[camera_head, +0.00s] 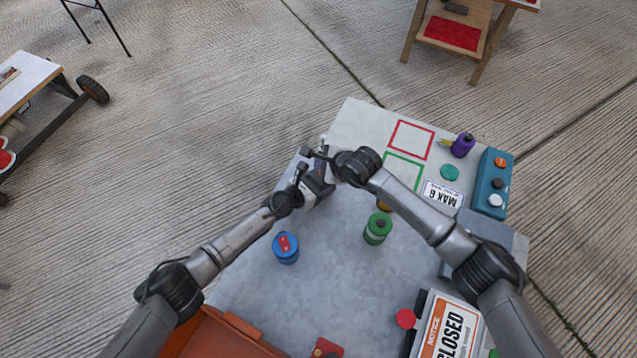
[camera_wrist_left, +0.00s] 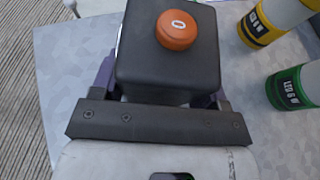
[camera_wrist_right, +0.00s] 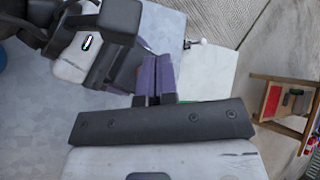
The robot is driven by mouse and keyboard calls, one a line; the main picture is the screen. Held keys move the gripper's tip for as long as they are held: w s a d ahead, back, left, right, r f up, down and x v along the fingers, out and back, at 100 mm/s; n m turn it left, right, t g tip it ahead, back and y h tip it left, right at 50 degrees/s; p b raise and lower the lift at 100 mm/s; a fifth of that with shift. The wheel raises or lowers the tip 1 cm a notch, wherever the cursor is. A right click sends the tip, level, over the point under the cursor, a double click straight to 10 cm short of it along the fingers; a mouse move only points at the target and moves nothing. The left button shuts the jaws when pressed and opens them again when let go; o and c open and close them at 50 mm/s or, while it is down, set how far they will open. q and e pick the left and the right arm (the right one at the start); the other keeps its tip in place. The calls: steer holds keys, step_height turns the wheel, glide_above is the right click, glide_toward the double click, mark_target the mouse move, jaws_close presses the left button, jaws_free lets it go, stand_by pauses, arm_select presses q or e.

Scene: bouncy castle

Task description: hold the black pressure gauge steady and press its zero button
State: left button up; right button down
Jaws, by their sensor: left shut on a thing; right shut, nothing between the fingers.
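The black pressure gauge (camera_wrist_left: 165,65) sits between the purple fingers of my left gripper (camera_head: 318,176), which is shut on it. Its round orange zero button (camera_wrist_left: 177,29), marked with a white 0, faces up in the left wrist view and is uncovered there. My right gripper (camera_wrist_right: 155,76) is shut and empty, its purple fingers together beside my left gripper. In the head view the two grippers crowd together at the table's far left edge and largely hide the gauge. I cannot make out contact between the right fingertips and the button.
A green-labelled can (camera_head: 377,228) and a blue can (camera_head: 286,248) stand on the grey table (camera_head: 330,275). A yellow-labelled can (camera_wrist_left: 265,24) is near the green one. A teal button box (camera_head: 490,183), purple bottle (camera_head: 462,145) and closed sign (camera_head: 447,328) are at the right.

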steer(key=shift+r, duration=2.1)
arm_select(q)
steer(key=o, duration=1.2)
steer(key=shift+o, duration=0.2)
steer(key=shift+r, duration=0.15)
